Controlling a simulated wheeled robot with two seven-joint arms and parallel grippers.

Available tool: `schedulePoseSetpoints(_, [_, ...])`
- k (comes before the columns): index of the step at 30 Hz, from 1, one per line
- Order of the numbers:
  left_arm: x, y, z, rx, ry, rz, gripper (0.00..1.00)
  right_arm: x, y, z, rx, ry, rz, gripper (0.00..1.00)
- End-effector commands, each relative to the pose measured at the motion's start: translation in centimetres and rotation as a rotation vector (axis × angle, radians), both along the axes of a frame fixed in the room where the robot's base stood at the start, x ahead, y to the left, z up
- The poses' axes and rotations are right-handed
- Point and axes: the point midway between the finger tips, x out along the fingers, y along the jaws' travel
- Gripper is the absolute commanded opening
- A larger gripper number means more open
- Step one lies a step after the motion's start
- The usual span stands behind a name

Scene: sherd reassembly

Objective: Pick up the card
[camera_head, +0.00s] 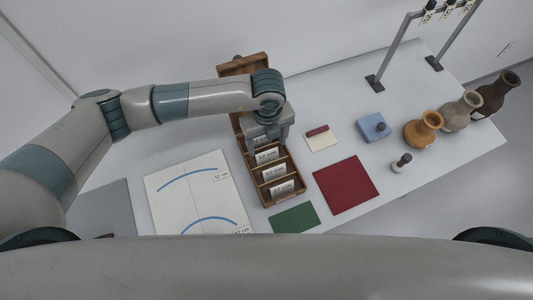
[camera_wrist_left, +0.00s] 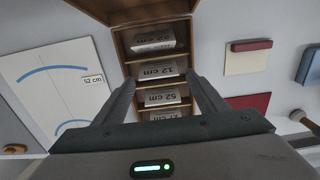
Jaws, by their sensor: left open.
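White label cards stand in a row of compartments in a brown wooden box (camera_head: 251,172). In the head view I see a front card (camera_head: 283,188), a middle card (camera_head: 274,172) and a card marked "12 cm" (camera_head: 266,156). My left gripper (camera_head: 268,136) is over the back part of the box, pointing down. In the left wrist view its open fingers (camera_wrist_left: 161,80) stand either side of the card row, with nothing held. My right gripper is out of view.
The box's lid (camera_head: 243,65) stands open behind. A drawing sheet (camera_head: 180,192) lies left; a red mat (camera_head: 346,185), green mat (camera_head: 295,218), cream pad (camera_head: 322,143) and blue block (camera_head: 372,127) lie right. Several vases, including an orange one (camera_head: 421,133), stand farther right.

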Motion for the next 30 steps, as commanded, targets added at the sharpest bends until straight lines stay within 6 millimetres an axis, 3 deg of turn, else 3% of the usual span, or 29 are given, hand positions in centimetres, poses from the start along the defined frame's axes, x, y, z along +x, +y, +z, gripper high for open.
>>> schedulePoseSetpoints(7, [-0.2,0.1,-0.8,0.001,0.000,0.001,0.66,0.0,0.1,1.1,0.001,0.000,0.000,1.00])
schedulePoseSetpoints(12, [-0.5,0.2,-2.7,0.002,0.002,0.002,0.66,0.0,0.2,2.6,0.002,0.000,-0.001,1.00])
schedulePoseSetpoints(18, [-0.5,0.1,-4.8,0.000,0.000,0.000,0.66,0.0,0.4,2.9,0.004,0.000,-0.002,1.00])
schedulePoseSetpoints(30, [-0.4,0.2,-5.2,-0.001,0.000,0.000,0.66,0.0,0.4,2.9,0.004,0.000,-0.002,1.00])
